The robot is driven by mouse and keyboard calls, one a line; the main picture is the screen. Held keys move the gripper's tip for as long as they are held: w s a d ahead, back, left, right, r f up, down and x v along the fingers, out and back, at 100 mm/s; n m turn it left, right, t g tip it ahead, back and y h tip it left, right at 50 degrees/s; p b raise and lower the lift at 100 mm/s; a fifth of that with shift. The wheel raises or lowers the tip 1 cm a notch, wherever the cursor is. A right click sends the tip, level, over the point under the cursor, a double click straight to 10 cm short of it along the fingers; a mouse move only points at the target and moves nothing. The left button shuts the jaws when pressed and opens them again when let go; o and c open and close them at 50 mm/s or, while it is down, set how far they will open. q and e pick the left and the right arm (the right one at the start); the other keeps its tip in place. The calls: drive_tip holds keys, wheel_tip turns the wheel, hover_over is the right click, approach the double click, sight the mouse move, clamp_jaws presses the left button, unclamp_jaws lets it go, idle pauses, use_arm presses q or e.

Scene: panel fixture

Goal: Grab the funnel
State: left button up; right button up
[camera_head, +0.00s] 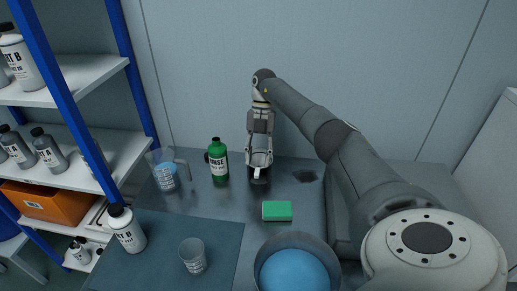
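My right gripper (259,166) reaches down over the back middle of the grey worktop. Its two fingers are spread apart, with a small dark thing (258,178) just below and between the tips. This may be the funnel, but it is mostly hidden and too small to be sure. I cannot tell whether the fingers touch it. No other clear funnel shape shows. My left gripper is out of view.
A green bottle (218,160) and a clear jug (163,171) stand left of the gripper. A green sponge (277,211), a bowl with blue contents (296,272), a clear cup (193,257) and a white bottle (126,230) are nearer. A blue-framed shelf (75,108) stands left.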

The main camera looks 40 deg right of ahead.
sight(257, 173)
drive_tip(key=shift+x, duration=0.9)
drive_tip(key=p+x, duration=0.1)
drive_tip(key=x, duration=0.4)
drive_tip(key=shift+c, duration=0.5)
clamp_jaws()
